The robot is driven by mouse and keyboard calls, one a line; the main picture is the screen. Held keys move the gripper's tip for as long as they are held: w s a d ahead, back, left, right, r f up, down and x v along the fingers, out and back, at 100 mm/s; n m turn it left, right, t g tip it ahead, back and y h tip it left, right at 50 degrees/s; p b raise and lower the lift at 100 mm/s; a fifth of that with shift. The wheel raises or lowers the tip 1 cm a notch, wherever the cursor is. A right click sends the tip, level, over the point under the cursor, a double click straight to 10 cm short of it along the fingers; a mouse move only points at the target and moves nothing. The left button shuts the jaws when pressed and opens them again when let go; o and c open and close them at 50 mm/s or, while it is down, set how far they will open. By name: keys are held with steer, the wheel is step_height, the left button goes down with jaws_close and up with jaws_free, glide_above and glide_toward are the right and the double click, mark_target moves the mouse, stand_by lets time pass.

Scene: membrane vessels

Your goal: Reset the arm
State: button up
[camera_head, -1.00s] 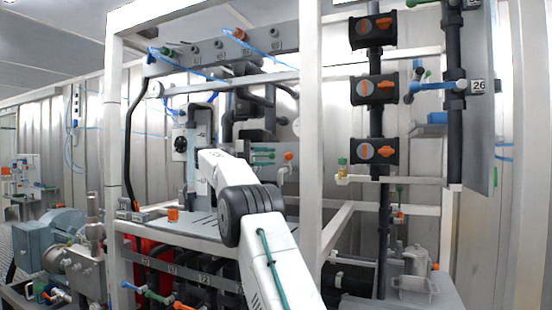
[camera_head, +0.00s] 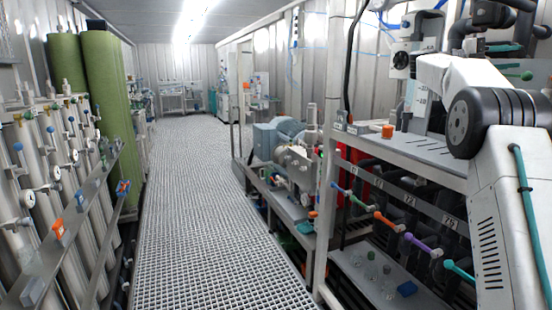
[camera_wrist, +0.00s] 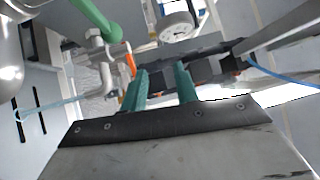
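My arm (camera_head: 497,150) shows at the right edge of the head view, bent at a dark joint, in front of the white-framed rack. My gripper is out of that view. In the wrist view, my gripper (camera_wrist: 161,72) has two green fingers standing apart with nothing visible between them. Beyond the fingers are dark fittings, an orange piece (camera_wrist: 130,63) and a pale pipe. A green pipe or handle (camera_wrist: 96,20) is near the top left. I cannot tell how far the fingers are from these parts.
A grated walkway (camera_head: 195,190) runs clear down the middle. Tall metal vessels with gauges (camera_head: 28,198) line the left, with green cylinders (camera_head: 108,95) behind. A pump (camera_head: 290,150) and the rack shelf (camera_head: 410,148) with an orange piece (camera_head: 387,131) stand right. Colored valve handles (camera_head: 390,220) stick out below.

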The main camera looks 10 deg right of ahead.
steer(key=w+a+r+n+t+h, duration=0.7)
steer(key=a+r+n+t, duration=0.55)
steer(key=n+t, duration=0.7)
steer(key=a+f+n+t+y, duration=0.5)
steer(key=a+n+y, duration=0.2)
steer(key=a+y, duration=0.25)
steer(key=a+f+n+t+y, duration=0.5)
steer(key=a+n+y, duration=0.3)
steer(key=a, duration=0.2)
steer(key=s+a+f+n+g+y, duration=0.3)
steer(key=s+a+f, duration=0.3)
steer(key=s+f, duration=0.25)
steer(key=s+a+f+n+g+y, duration=0.3)
steer(key=s+a+f, duration=0.2)
steer(key=s+f, duration=0.3)
steer(key=s+f+n+g, duration=0.1)
steer(key=s+f+g, duration=0.4)
steer(key=s+f, duration=0.5)
steer(key=s+a+f+n+g+h, duration=0.1)
steer(key=s+f+g, duration=0.4)
steer(key=s+f, duration=0.5)
steer(key=s+n, duration=0.1)
steer(key=s, duration=0.5)
steer(key=shift+s+a+f, duration=0.15)
steer(key=shift+s+f, duration=0.2)
steer(key=shift+f, duration=0.05)
